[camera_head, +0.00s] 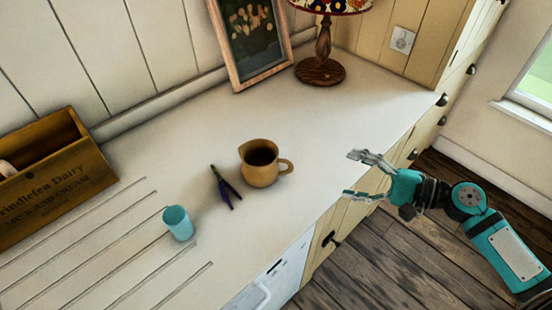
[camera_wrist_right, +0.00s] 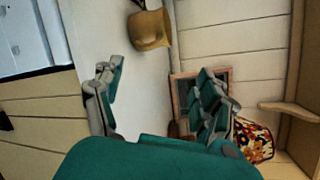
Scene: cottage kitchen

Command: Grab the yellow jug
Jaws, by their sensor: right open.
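The yellow jug (camera_head: 258,172) stands upright on the white counter, with its handle toward the right. My right gripper (camera_head: 352,174) is open and empty, to the right of the jug and apart from it, by the counter's front edge. In the right wrist view the jug (camera_wrist_right: 150,30) shows at the top, beyond the open fingers of the right gripper (camera_wrist_right: 160,95). My left gripper is in neither view.
A purple-handled tool (camera_head: 224,187) lies just left of the jug, and a turquoise cup (camera_head: 178,223) stands farther left. A wooden crate (camera_head: 62,190), a picture frame (camera_head: 236,72) and a lamp (camera_head: 321,70) stand along the back. The counter (camera_head: 350,115) right of the jug is clear.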

